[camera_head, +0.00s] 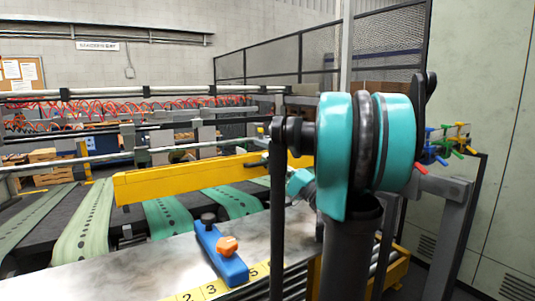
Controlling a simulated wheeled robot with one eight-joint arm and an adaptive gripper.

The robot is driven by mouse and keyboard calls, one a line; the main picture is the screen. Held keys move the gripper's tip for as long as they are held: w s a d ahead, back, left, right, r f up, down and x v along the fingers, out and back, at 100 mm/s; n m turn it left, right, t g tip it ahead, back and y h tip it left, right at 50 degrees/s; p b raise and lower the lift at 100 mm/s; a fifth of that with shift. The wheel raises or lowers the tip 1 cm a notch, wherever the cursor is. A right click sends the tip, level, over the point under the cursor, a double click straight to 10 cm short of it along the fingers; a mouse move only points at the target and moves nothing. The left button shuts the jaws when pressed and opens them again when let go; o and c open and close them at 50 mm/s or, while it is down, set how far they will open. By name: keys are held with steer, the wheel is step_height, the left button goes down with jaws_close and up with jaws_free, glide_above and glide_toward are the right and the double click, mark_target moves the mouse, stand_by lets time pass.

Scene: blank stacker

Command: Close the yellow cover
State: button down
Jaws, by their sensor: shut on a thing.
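The yellow cover (190,178) is a long yellow bar-like panel across the middle of the view, above the green belts. Its left end is free, and its right part passes behind my arm. My arm, with teal joints, fills the right centre. My gripper (257,162) shows only as a small dark shape at the cover's upper edge, left of a small teal wrist part. It is shut on the yellow cover there. The fingers are too small and too covered to make out their exact hold.
A metal table (150,265) with a yellow number strip lies in front. A blue clamp block (220,255) with an orange knob stands on it. Green belts (85,225) run behind. A grey post (450,235) with coloured levers and a wall limit the right side.

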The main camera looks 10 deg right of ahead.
steer(key=shift+s+f, duration=0.15)
steer(key=shift+f, duration=0.25)
steer(key=c, duration=1.8)
jaws_free()
steer(key=shift+c, duration=0.2)
steer(key=shift+d, duration=0.1)
steer(key=shift+s+d+f, duration=0.1)
steer(key=shift+s+d, duration=0.05)
steer(key=s+d+f, duration=0.1)
steer(key=s+d, duration=0.8)
steer(key=s, duration=0.1)
steer(key=shift+s+d, duration=0.25)
steer(key=shift+d, duration=0.1)
